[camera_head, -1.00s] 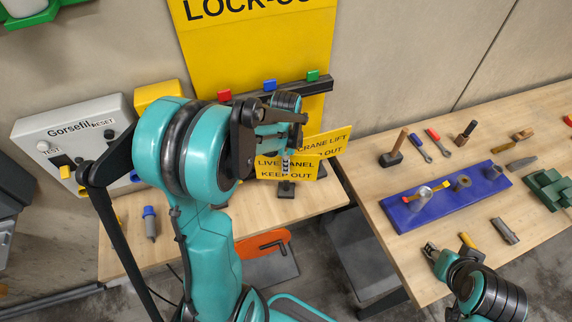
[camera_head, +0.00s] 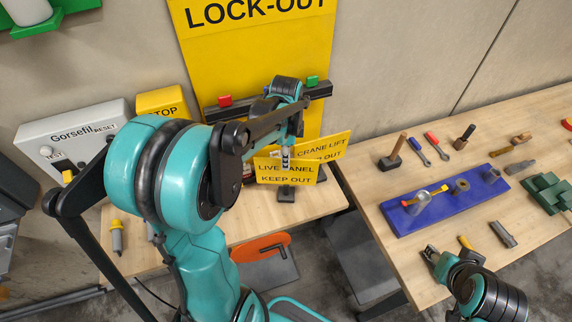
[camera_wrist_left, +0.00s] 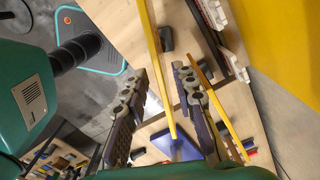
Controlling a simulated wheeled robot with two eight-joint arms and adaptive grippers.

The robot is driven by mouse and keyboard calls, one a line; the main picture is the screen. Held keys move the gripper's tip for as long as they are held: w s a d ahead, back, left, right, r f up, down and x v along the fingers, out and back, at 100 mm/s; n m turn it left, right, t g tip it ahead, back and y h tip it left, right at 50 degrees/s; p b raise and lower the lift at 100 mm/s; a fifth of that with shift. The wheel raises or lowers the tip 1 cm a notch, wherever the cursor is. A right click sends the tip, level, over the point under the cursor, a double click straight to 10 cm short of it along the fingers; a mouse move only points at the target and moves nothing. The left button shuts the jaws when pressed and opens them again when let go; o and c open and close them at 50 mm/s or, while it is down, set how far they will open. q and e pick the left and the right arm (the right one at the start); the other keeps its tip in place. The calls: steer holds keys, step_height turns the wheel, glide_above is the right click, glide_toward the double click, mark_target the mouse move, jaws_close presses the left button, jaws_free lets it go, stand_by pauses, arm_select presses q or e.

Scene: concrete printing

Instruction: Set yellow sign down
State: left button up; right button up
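The yellow sign reading "LIVE PANEL KEEP OUT" (camera_head: 272,178) stands upright on a dark foot on the left bench. It stands in front of a second yellow sign, "CRANE LIFT" (camera_head: 335,148). My left gripper (camera_head: 286,158) points down at the top edge of the front sign. In the left wrist view, the open fingers (camera_wrist_left: 159,78) are on either side of a thin yellow sign edge (camera_wrist_left: 150,50), with gaps visible on both sides. Another yellow edge (camera_wrist_left: 205,82) lies outside the right finger. My right gripper (camera_head: 430,252) is by the right bench; its finger gap is unclear.
A yellow lock-out board (camera_head: 250,55) with a dark rail and coloured blocks stands behind. A grey control box (camera_head: 65,135) is at left. The right bench (camera_head: 395,255) holds a blue tray (camera_head: 395,212) and several tools. Bare bench shows left of the signs.

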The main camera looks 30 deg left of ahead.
arm_select(q)
step_height(320, 180, up, 6)
steer(key=shift+f+p, duration=0.25)
steer(key=shift+p, duration=0.05)
steer(key=shift+s+d+r, duration=0.1)
steer(key=shift+r, duration=0.15)
steer(key=s+d+r+n+t, duration=0.1)
steer(key=s+d+n+t, duration=0.6)
steer(key=s+d+n, duration=0.3)
steer(key=n, duration=0.2)
steer(key=shift+s+d+r+n, duration=0.2)
steer(key=shift+s+n, duration=0.1)
steer(key=shift+s, duration=0.1)
step_height(320, 180, down, 16)
steer(key=b, duration=1.6)
steer(key=shift+f, duration=0.2)
steer(key=shift+r, duration=0.1)
